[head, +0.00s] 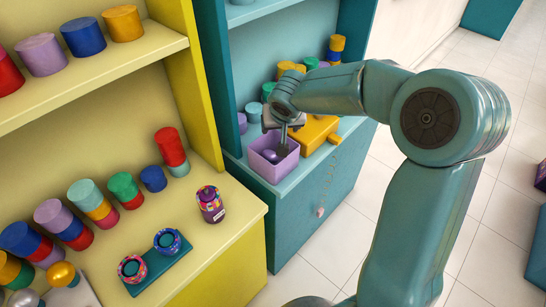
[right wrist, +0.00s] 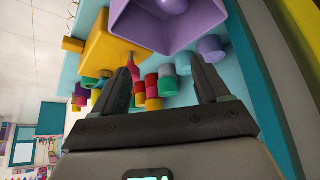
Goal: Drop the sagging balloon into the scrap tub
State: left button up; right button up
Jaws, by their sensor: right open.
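A purple open tub (head: 265,168) stands on the teal cabinet's counter. A small rounded purple balloon (head: 270,155) lies inside it; the balloon (right wrist: 173,5) also shows at the top edge of the right wrist view, within the tub (right wrist: 180,38). My right gripper (head: 283,148) is over the tub, pointing down. In the right wrist view its two fingers (right wrist: 162,88) are spread, with nothing between them. How limp the balloon is cannot be told. My left gripper is out of view.
A yellow box (head: 313,134) with a spout stands right beside the tub, with coloured cylinders behind. A thin string with a small pink end (head: 320,212) hangs by the cabinet front. The yellow shelf at left holds cylinders and a teal tray (head: 160,262) with two patterned rings.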

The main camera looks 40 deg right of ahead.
jog(key=v, duration=1.6)
jog(key=shift+a+r, duration=0.1)
